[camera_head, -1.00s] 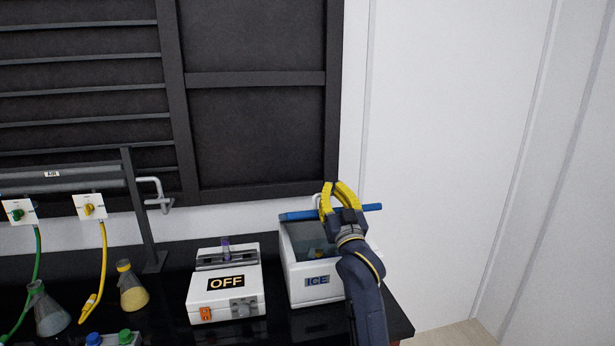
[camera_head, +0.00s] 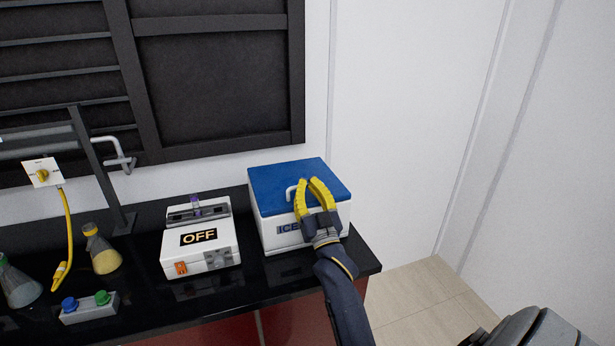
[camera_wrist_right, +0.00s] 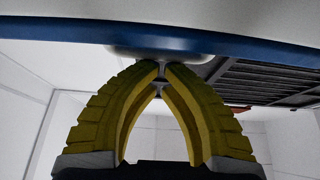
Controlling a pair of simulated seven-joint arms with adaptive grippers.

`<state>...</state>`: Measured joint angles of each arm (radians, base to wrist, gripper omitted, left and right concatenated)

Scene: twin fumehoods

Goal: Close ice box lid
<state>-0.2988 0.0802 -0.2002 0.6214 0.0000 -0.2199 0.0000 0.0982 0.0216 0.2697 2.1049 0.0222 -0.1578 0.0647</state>
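The ice box (camera_head: 278,238) is white with an ICE label and stands at the right end of the black bench. Its blue lid (camera_head: 275,178) lies flat over the top, with no visible opening in the head view. A white handle (camera_head: 291,193) stands on the lid, partly hidden by my right gripper. My right gripper (camera_head: 308,182) has its yellow fingertips drawn close together at the handle. In the right wrist view, the tips (camera_wrist_right: 161,68) nearly meet at the pale handle (camera_wrist_right: 122,52), beside the lid's blue edge (camera_wrist_right: 60,33). My left gripper is out of view.
A white box marked OFF (camera_head: 200,250) stands left of the ice box. Flasks (camera_head: 102,252) and a small block with blue and green knobs (camera_head: 88,308) are farther left. A wall (camera_head: 410,130) rises behind; bare floor (camera_head: 435,305) lies right of the bench.

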